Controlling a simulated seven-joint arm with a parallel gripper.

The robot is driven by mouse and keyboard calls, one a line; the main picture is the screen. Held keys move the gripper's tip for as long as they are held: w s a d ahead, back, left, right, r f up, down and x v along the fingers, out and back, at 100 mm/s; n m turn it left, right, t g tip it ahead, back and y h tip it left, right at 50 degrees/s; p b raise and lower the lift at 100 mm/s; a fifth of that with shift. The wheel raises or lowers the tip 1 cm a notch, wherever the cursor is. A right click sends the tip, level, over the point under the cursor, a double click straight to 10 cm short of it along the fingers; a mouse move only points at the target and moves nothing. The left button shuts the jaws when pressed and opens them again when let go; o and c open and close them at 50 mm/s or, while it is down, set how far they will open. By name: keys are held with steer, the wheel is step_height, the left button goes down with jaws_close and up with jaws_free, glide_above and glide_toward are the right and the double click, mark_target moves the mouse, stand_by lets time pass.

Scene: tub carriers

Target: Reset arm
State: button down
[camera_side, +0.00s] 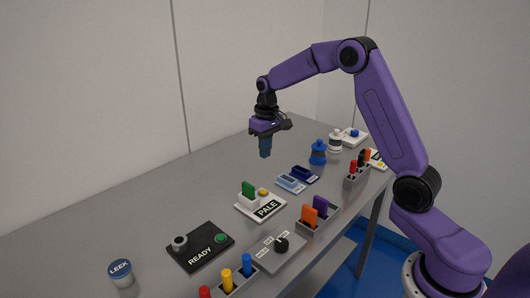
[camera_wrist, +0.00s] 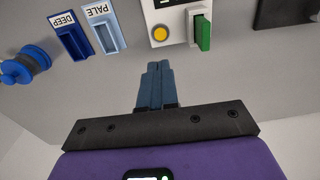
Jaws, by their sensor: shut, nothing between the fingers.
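My gripper (camera_side: 265,148) hangs from my purple arm, pointing down, above the back part of the grey table (camera_side: 150,203). Its blue fingers are together and empty in both views; they also show in the wrist view (camera_wrist: 158,70). Nothing touches the fingers.
A READY panel (camera_side: 200,246), a dial box (camera_side: 281,250), a LEEK tub (camera_side: 121,272) and racks of coloured pieces (camera_side: 317,216) line the front. The table's back left is clear.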

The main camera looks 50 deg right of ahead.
stand_by(0.4)
steer(key=s+a+r+n, duration=0.2)
steer(key=s+a+n, duration=0.1)
steer(key=s+a, duration=0.5)
steer(key=s+a+r+n, duration=0.25)
steer(key=s+a, duration=0.35)
steer(key=s, duration=0.4)
steer(key=s+d+f+n, duration=0.1)
steer(key=s+n, duration=0.6)
steer(key=s, duration=1.3)
steer(key=shift+s+d+f, duration=0.25)
steer(key=shift+d+f, duration=0.15)
steer(key=shift+d, duration=0.05)
